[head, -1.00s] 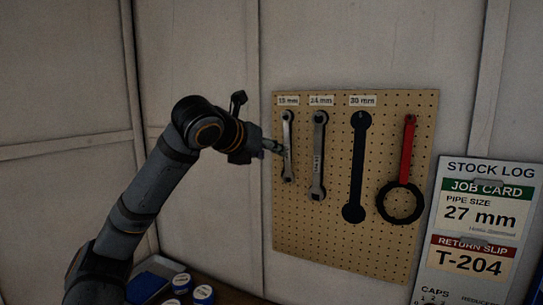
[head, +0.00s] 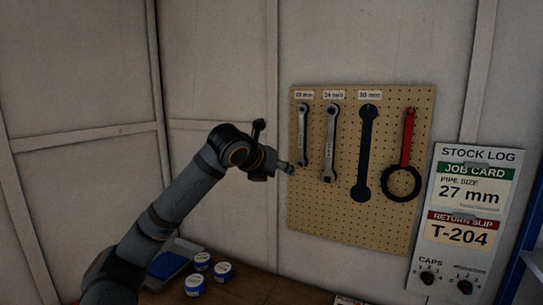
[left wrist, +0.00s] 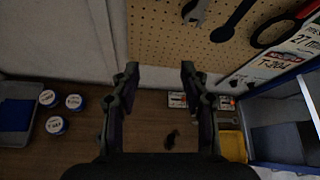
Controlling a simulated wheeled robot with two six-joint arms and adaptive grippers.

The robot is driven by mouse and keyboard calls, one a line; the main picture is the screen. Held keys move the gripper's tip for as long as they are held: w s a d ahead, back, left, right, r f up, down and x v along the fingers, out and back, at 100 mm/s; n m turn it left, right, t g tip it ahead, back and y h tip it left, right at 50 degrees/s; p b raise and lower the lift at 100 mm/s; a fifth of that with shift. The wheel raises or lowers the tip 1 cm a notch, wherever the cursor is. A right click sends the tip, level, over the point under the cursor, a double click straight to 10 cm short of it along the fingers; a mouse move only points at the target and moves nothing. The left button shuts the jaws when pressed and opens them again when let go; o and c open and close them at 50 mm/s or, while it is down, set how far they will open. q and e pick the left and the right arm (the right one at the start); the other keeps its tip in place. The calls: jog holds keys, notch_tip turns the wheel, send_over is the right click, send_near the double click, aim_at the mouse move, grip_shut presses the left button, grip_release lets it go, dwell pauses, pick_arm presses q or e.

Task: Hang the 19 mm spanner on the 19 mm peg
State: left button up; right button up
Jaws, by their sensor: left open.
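The 19 mm spanner (head: 302,136) is silver and hangs upright on the pegboard (head: 400,235), under the 19 mm label (head: 304,94), at the far left of the row. Its peg is hidden behind its top end. My left gripper (head: 290,169) is at the board's left edge, just left of the spanner's lower end and apart from it. In the left wrist view my left gripper (left wrist: 158,78) is open, with nothing between its fingers. My right gripper is not in view.
A 24 mm spanner (head: 330,145), a dark 30 mm spanner (head: 366,155) and a red-handled ring tool (head: 403,175) hang further right. A stock log board (head: 425,262) stands right of them. Several blue-white tins (head: 222,270) and a blue tray (head: 168,264) sit on the bench below.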

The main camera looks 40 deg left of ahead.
pick_arm(q)
jog(key=w+f+g, duration=0.1)
jog(key=w+f, duration=0.1)
jog(key=f, duration=0.8)
jog(key=w+d+f+n+g, duration=0.1)
jog(key=w+f+g, duration=0.1)
jog(key=f, duration=0.8)
jog(key=shift+w+d+f, duration=0.3)
jog(key=shift+w, duration=0.25)
